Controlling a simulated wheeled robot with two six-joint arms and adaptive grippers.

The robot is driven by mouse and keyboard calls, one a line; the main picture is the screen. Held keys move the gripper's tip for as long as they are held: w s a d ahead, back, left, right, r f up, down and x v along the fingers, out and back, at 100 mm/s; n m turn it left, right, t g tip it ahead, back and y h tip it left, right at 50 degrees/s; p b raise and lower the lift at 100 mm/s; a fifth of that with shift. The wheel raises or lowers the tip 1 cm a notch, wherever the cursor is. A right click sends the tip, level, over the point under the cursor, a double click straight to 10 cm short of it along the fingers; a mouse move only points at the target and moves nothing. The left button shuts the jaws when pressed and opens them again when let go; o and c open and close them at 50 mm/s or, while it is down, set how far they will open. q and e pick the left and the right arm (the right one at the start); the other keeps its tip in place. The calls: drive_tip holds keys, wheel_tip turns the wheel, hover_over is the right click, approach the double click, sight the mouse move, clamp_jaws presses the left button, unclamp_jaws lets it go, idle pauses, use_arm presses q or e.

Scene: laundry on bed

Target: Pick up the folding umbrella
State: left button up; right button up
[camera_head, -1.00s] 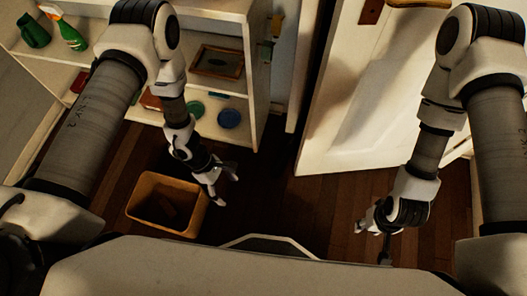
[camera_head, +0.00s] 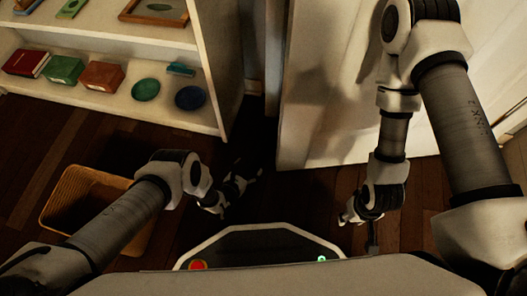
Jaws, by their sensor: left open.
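I cannot make out a folding umbrella in the head view. My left gripper (camera_head: 236,192) is low over the dark floor, right of the basket and below the shelf's right end. Its fingers are spread and I see nothing held between them. The floor around it is in deep shadow, so small dark things there are hard to tell. My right gripper (camera_head: 358,228) hangs low in front of the white door, its fingers apart and apparently empty.
A tan basket (camera_head: 62,200) stands on the floor at left, partly behind my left arm. A white shelf (camera_head: 120,111) holds a red book (camera_head: 27,64), small boxes and round dishes (camera_head: 190,97). A white door (camera_head: 335,120) stands at right. Dark wooden floor lies between.

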sight(255, 159)
use_arm(q)
drive_tip(key=b+x, duration=0.4)
drive_tip(key=x, duration=0.1)
drive_tip(key=shift+w+d+f, duration=0.1)
drive_tip(key=shift+w+f, duration=0.05)
drive_tip(key=shift+f, duration=0.15)
drive_tip(key=shift+w+r, duration=0.15)
drive_tip(key=shift+r, duration=0.05)
drive_tip(key=shift+d, duration=0.1)
drive_tip(key=c, duration=1.5)
